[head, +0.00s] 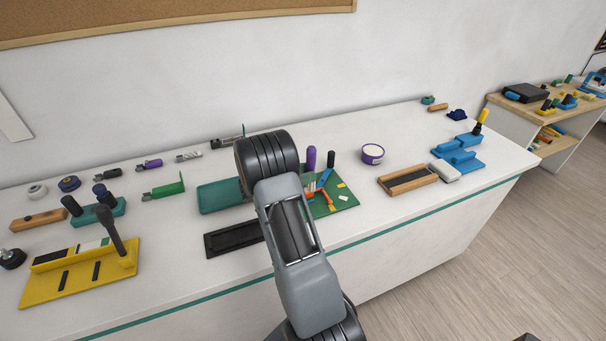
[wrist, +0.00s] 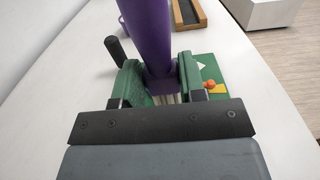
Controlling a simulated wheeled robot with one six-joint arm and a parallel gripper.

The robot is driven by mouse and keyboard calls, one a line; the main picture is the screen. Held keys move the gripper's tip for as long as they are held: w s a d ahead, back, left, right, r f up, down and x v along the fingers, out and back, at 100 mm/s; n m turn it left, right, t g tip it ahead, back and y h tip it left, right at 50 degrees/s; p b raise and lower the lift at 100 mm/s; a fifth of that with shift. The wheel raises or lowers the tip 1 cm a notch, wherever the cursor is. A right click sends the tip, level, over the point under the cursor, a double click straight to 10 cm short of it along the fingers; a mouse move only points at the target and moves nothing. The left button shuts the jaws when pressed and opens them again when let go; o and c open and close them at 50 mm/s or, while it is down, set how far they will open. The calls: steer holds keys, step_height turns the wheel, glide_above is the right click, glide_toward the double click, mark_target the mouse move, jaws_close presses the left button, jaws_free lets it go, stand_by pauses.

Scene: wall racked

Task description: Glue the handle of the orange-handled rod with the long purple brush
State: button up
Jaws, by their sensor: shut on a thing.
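My gripper (wrist: 161,88) is shut on the long purple brush (wrist: 150,35), whose thick purple handle stands up between the jaws in the wrist view. The brush's top also shows in the head view (head: 311,158), just beyond my arm. Its lower end is hidden. A green board (head: 345,200) lies below and to the right of my arm, with orange and blue pieces on it. I cannot tell which orange piece is the rod's handle; an orange knob (wrist: 209,84) shows beside the right jaw. A purple pot with pale contents (head: 373,154) stands behind the board.
A dark upright cylinder (head: 331,159) stands close to the brush. A wooden-framed tray (head: 407,180) and blue fixture (head: 459,154) lie to the right. A green tray (head: 220,196), black tray (head: 232,239) and yellow rack (head: 85,274) lie left. White bench is clear along the front.

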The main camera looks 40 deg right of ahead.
steer(key=shift+s+d, duration=0.25)
steer(key=shift+d, duration=0.4)
steer(key=shift+a, duration=0.1)
steer(key=shift+v, duration=1.7)
steer(key=v, duration=0.3)
steer(key=shift+r, duration=0.1)
